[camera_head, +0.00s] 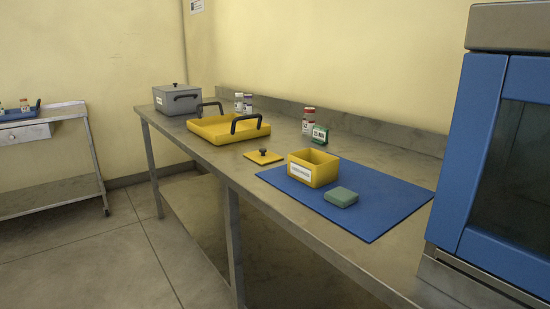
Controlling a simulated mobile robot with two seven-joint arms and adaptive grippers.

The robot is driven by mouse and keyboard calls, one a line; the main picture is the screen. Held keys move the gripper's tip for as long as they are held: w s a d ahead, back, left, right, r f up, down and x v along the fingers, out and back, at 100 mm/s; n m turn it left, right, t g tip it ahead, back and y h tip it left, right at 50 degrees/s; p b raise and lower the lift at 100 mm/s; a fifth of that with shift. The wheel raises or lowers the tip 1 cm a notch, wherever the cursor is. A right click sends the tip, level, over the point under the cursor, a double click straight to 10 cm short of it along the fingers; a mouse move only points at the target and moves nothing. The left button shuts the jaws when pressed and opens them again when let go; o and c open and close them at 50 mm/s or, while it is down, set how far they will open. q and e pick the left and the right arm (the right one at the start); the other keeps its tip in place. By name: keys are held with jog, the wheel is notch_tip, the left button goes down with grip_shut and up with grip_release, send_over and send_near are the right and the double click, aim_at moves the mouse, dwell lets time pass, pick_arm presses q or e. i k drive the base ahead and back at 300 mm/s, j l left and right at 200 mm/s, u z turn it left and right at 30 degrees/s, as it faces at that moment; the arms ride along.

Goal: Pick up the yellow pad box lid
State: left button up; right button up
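The yellow pad box lid (257,158) lies flat on the metal bench, with a small dark knob on top. It sits just left of the open yellow box (312,168), which has a white label on its front and stands on a blue mat (383,203). A green pad (341,197) lies on the mat in front of the box. Neither of my grippers shows in the head view.
A yellow tray (208,136) with two black handles stands left of the lid. A blue incubator (503,150) stands at the right.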

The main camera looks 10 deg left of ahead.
aim_at(262, 157)
jog(key=j+z, duration=0.15)
jog(key=z, duration=0.25)
jog(key=i+j+z, duration=0.1)
jog(key=z, duration=0.3)
jog(key=j+z, duration=0.7)
jog(key=j, duration=0.2)
jog(key=k+j+z, duration=0.25)
jog(key=j, duration=0.2)
jog(key=i+j, duration=0.05)
jog(key=i, duration=0.05)
